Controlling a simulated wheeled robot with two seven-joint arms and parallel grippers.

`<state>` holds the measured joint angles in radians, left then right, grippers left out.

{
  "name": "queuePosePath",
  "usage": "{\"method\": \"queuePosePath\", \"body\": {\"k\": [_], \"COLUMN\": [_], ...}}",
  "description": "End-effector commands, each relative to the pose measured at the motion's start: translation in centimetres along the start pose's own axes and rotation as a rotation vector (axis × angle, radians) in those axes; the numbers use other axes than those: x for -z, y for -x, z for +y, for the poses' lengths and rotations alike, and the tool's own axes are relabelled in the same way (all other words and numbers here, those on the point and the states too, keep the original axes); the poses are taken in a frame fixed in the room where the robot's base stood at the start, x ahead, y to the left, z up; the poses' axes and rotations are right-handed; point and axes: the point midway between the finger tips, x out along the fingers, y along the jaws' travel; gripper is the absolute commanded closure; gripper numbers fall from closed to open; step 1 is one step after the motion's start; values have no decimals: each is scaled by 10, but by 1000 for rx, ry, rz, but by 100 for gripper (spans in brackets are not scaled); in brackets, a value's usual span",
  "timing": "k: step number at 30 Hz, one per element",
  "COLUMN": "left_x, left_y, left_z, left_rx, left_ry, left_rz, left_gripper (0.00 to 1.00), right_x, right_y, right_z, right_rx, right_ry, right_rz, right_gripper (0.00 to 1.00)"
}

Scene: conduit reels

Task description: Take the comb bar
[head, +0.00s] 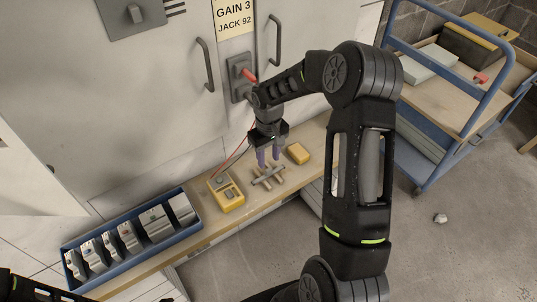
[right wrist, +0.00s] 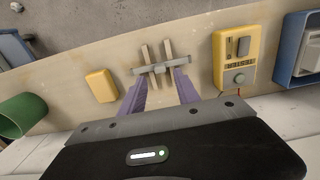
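The comb bar (head: 268,174), a grey bar lying across two pale wooden pegs, rests on the wooden shelf. It also shows in the right wrist view (right wrist: 160,68). My right gripper (head: 268,160) is above the shelf with its two purple fingers pointing down at the bar. In the right wrist view the fingers (right wrist: 159,78) are spread apart, with nothing seen gripped between them. Their tips appear close to the bar; whether they touch it I cannot tell. My left gripper is not seen; only a dark arm part shows at the lower left.
A yellow meter (head: 226,193) and a yellow block (head: 298,153) flank the bar. A blue tray (head: 128,262) of grey modules is at left. A blue cart (head: 440,125) is at right.

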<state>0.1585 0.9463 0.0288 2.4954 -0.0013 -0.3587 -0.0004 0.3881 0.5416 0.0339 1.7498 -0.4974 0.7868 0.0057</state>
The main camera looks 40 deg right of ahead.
Motion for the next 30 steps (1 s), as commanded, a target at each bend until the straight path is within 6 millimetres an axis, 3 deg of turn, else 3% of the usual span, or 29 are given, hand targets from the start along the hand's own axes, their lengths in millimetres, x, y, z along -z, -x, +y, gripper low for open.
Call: {"method": "queuePosePath", "body": {"k": [6,13,30], "left_x": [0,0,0], "left_y": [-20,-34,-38], "left_z": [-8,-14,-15], "left_rx": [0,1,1], "left_ry": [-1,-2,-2], "left_rz": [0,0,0], "left_gripper": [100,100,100], "right_x": [0,0,0], "right_y": [-29,-49,-56], "right_z": [0,0,0], "right_rx": [0,0,0], "right_ry": [1,0,0], "right_rz": [0,0,1], "right_gripper": [62,62,63]}}
